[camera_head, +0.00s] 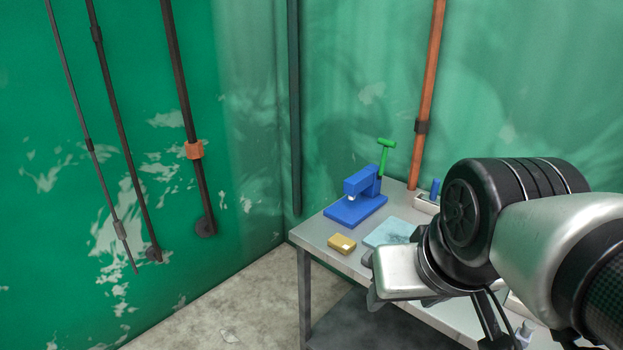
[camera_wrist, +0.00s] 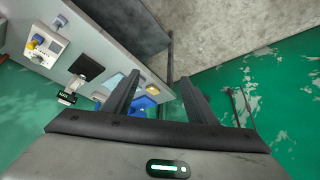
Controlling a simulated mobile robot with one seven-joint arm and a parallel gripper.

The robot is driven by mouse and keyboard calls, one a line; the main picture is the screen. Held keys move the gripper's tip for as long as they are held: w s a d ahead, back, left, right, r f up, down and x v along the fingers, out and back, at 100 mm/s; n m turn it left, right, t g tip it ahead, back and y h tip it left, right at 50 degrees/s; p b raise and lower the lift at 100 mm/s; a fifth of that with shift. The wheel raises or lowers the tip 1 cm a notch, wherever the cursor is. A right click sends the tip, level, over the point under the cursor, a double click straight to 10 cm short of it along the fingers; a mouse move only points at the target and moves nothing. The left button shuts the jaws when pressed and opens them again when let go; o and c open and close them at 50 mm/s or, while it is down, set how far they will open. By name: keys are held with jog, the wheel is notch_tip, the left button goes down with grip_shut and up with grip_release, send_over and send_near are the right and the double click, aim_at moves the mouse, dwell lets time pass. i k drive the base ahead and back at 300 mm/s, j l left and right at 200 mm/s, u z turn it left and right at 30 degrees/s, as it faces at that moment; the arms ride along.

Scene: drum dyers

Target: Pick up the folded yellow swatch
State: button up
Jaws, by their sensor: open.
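The folded yellow swatch (camera_head: 342,244) is a small block shape with a pale patch on top. It lies on the grey table (camera_head: 318,236) near its front left edge, in front of a blue press-like machine (camera_head: 355,206). In the wrist view the swatch (camera_wrist: 153,89) shows small and far off, between the two fingers. My gripper (camera_wrist: 158,86) is open and empty, with its fingers well apart, and is some distance from the swatch. In the head view my arm covers the right part of the table, and the fingers are mostly hidden.
A light blue sheet (camera_head: 388,233) lies right of the swatch. A green hammer-shaped thing (camera_head: 386,146) stands behind the blue machine. The wrist view shows a black flat thing (camera_wrist: 87,67) and a white device with knobs (camera_wrist: 42,46) farther along the table. Green walls close the corner.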

aim_at(343, 244)
jog(key=i+j+z, duration=0.1)
jog(key=z, duration=0.35)
jog(key=i+j+z, duration=0.1)
jog(key=z, duration=0.35)
jog(key=i+j+z, duration=0.15)
jog(key=j, duration=0.2)
jog(key=i+j+z, duration=0.2)
jog(key=j, duration=0.15)
jog(key=j+z, duration=0.15)
jog(key=j, duration=0.2)
jog(key=i+j, duration=0.1)
jog(key=j, duration=0.35)
jog(key=i+j, duration=0.1)
jog(key=j, duration=0.35)
jog(key=i+j+z, duration=0.1)
jog(key=j, duration=0.3)
